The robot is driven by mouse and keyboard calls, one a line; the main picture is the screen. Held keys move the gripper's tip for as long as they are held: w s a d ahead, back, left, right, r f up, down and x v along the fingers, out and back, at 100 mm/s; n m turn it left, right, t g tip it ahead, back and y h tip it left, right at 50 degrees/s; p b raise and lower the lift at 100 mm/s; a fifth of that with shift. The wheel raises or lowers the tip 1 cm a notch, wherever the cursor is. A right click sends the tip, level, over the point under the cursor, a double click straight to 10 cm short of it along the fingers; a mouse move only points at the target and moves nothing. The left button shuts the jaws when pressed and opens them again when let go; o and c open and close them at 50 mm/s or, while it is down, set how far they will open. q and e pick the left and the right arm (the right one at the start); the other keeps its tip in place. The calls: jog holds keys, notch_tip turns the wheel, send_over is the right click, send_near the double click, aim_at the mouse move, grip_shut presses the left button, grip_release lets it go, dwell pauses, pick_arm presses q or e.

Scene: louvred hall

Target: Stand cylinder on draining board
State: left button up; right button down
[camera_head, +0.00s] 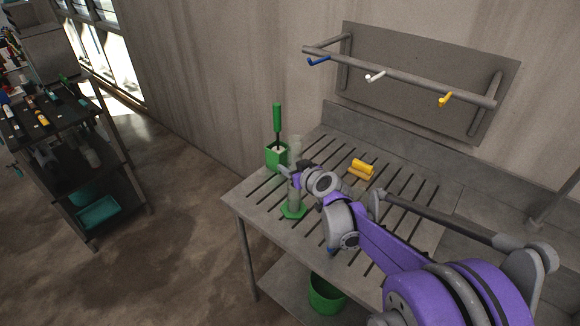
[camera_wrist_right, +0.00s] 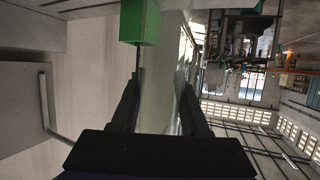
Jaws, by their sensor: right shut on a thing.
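The cylinder (camera_head: 295,149) is a tall clear measuring cylinder with a green foot (camera_head: 293,211). It stands upright over the left part of the slotted grey draining board (camera_head: 253,207); whether its foot touches the board I cannot tell. My right gripper (camera_head: 291,173) is shut on the middle of the cylinder, coming in from the right. In the right wrist view, the clear tube (camera_wrist_right: 162,70) runs between the two dark fingers (camera_wrist_right: 160,100). My left gripper is not in view.
A green holder (camera_head: 273,158) with a green-handled brush (camera_head: 277,118) stands just behind the cylinder. A yellow brush (camera_head: 362,167) lies farther right on the board. A wall rack (camera_head: 400,77) with coloured hooks hangs behind. A green bucket (camera_head: 326,294) sits below.

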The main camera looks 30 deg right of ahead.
jog(key=shift+c, duration=2)
grip_release()
jog(key=shift+r, duration=0.1)
jog(key=shift+s+r, duration=0.15)
jog(key=shift+s, duration=0.05)
jog(key=p+v, duration=0.1)
jog(key=v, duration=1.1)
jog(key=s+a+f+n+g+y, duration=0.15)
jog(key=s+a+f+g, duration=0.4)
jog(key=a, duration=0.65)
jog(key=s+a+f+m+g+h, duration=0.1)
jog(key=s+a+f+g, duration=0.1)
jog(key=s+f, duration=0.5)
jog(key=s, duration=0.6)
jog(key=shift+a, duration=0.2)
jog(key=shift+s+m+h, duration=0.15)
jog(key=shift+m+h, duration=0.1)
